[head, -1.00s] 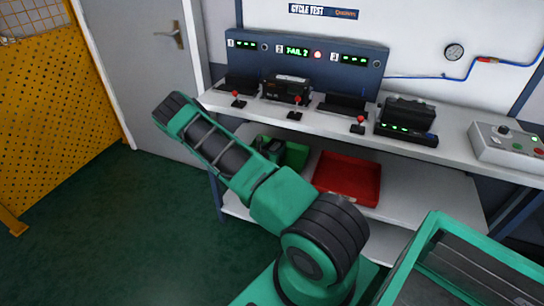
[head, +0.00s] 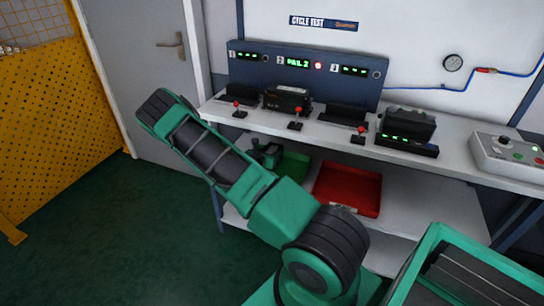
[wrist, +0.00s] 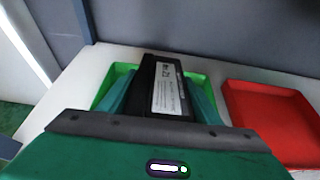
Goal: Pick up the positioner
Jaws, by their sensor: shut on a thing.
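A black positioner (wrist: 148,78) with a white printed label lies between the two green fingers of my gripper (wrist: 163,95) in the wrist view. My gripper is shut on it, over the green tray (wrist: 104,92) on the lower shelf. Whether the positioner touches the tray floor cannot be told. In the head view my gripper (head: 265,154) shows small beside the green tray (head: 294,166), partly behind my arm. Another black positioner (head: 287,98) sits in station 2 on the bench, and one more black unit (head: 407,122) stands at the right on a base with green lights.
A red tray (head: 347,188) stands right of the green one on the shelf (head: 420,215). The worktop (head: 452,160) overhangs the shelf. Red-knobbed levers (head: 298,112) line its front. The station panel (head: 305,65) reads FAIL 2 with a red lamp. A control box (head: 507,155) stands far right.

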